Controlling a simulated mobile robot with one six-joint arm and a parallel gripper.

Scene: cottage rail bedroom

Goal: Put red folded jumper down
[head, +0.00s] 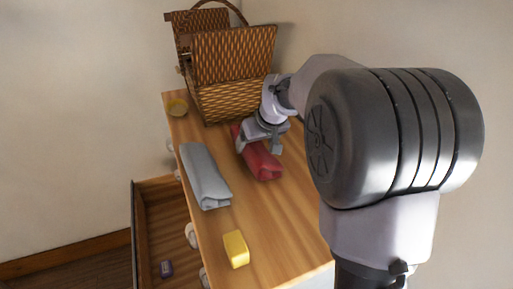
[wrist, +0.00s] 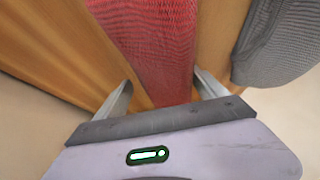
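The red folded jumper (head: 262,166) lies on the wooden dresser top (head: 280,235), in front of the wicker basket. In the wrist view the red jumper (wrist: 158,45) runs up the middle between my fingers. My gripper (head: 262,137) is low over the jumper's far end and hides part of it. In the wrist view my gripper (wrist: 163,88) has its fingers spread on either side of the jumper. Bare wood shows between the left finger and the cloth; the right finger is close to the cloth's edge.
A grey folded garment (head: 206,177) lies left of the jumper. A wicker basket (head: 235,60) stands behind.

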